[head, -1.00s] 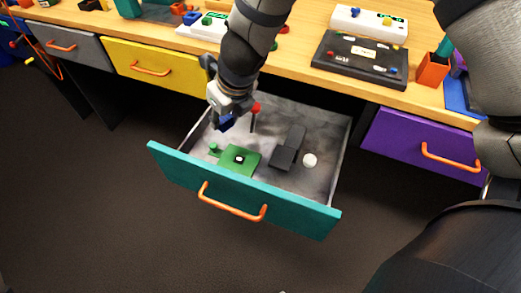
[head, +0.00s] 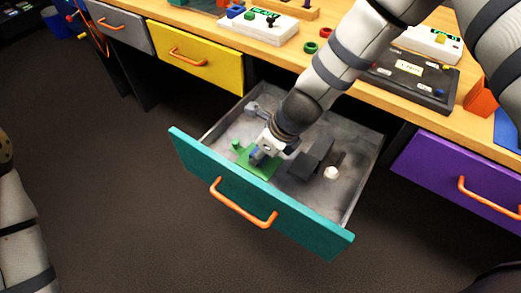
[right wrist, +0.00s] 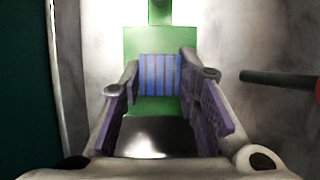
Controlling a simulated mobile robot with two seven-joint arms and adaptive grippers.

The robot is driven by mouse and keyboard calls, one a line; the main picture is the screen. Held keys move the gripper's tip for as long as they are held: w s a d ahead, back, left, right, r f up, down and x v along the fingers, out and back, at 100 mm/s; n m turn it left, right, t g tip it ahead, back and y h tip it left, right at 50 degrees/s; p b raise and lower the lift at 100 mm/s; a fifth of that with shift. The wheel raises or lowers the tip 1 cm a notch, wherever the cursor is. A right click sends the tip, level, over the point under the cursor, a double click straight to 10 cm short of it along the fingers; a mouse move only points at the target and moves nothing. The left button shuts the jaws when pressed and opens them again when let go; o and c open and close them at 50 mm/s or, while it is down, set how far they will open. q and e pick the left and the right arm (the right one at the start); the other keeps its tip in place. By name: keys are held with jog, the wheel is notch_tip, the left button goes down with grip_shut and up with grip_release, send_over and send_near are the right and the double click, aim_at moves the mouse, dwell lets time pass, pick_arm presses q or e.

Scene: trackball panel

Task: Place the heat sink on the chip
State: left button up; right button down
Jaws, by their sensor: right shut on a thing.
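The blue finned heat sink (right wrist: 160,74) is between the purple-padded fingers of my right gripper (right wrist: 160,65), which is shut on it. In the head view my right gripper (head: 260,155) reaches down into the open teal drawer, over the green board (head: 262,174). The board also shows behind and below the heat sink in the right wrist view (right wrist: 160,42). The black chip on the board is hidden by the gripper in the head view. A dark shiny area shows below the heat sink in the wrist view; I cannot tell whether the two touch. My left gripper is out of view.
The teal drawer front (head: 260,190) and its grey walls surround my right gripper. A dark grey block (head: 311,160) and a white round thing (head: 331,173) lie to the right of the board. The desk edge runs above the drawer.

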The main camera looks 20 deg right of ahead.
jog(key=c, duration=1.2)
grip_release()
jog(key=shift+r, duration=0.35)
pick_arm(q)
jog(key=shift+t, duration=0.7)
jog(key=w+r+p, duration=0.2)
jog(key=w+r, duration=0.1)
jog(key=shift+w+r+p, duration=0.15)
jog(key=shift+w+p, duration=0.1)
jog(key=shift+p, duration=0.05)
pick_arm(e)
jog(key=v, duration=1.1)
jog(key=shift+s+d+r, duration=0.1)
jog(key=shift+s+r, duration=0.15)
